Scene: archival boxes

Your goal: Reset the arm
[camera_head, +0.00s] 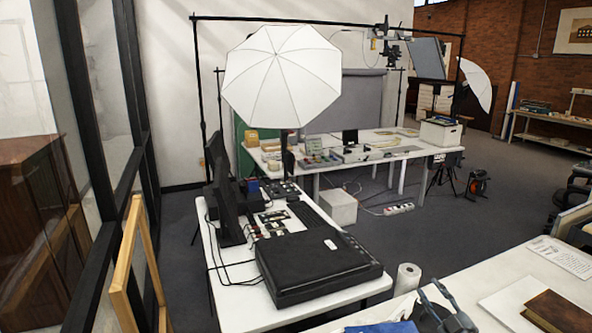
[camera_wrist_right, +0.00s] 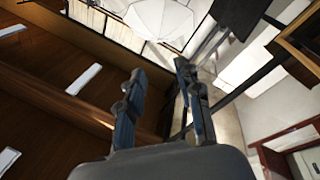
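My right gripper (camera_head: 431,290) shows at the bottom edge of the head view, above the near white table (camera_head: 470,285). In the right wrist view its two dark fingers (camera_wrist_right: 160,72) stand apart with nothing between them, so it is open and empty. That view faces upward, with a brown ceiling with light strips and a white umbrella (camera_wrist_right: 158,18) beyond the fingertips. My left gripper is not in view.
A desk with a black scanner (camera_head: 315,265) is left of the gripper. Open floor lies behind.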

